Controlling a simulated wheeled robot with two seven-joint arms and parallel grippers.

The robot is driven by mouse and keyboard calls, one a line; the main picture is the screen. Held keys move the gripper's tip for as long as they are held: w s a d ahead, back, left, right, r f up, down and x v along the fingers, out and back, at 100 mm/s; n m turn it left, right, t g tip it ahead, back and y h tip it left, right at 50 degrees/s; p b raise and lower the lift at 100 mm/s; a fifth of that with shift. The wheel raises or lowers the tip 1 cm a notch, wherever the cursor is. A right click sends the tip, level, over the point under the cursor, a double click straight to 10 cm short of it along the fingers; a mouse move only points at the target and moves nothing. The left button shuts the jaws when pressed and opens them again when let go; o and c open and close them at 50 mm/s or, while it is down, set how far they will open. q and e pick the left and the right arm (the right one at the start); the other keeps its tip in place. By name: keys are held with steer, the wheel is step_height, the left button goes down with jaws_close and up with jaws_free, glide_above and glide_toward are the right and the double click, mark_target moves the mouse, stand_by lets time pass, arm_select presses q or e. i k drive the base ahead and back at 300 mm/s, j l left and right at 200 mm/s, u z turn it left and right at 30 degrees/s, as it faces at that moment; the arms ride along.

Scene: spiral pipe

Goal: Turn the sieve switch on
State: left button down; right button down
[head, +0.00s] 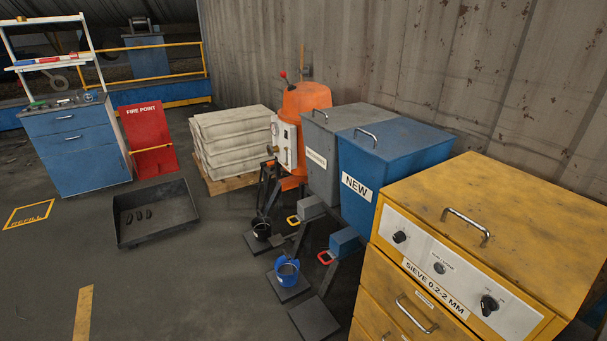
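The yellow sieve cabinet (500,225) stands at the right, close to me. Its white front panel (455,272) is labelled "SIEVE 0.2-2 MM" and carries three dark knobs. One knob (399,237) is at the panel's left, a smaller one (439,268) is in the middle, and a larger one (489,304) is at the right. The knob labels are too small to read, so I cannot tell which is the switch or its setting. Neither of my grippers shows in the head view.
A blue "NEW" bin (395,155) and a grey bin (330,135) stand beside the cabinet, with an orange machine (303,103) behind. A blue bucket (288,273) sits below. A black tray (155,212) lies on the floor. The floor at front left is clear.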

mark_target(487, 305)
steer(key=z, duration=1.55)
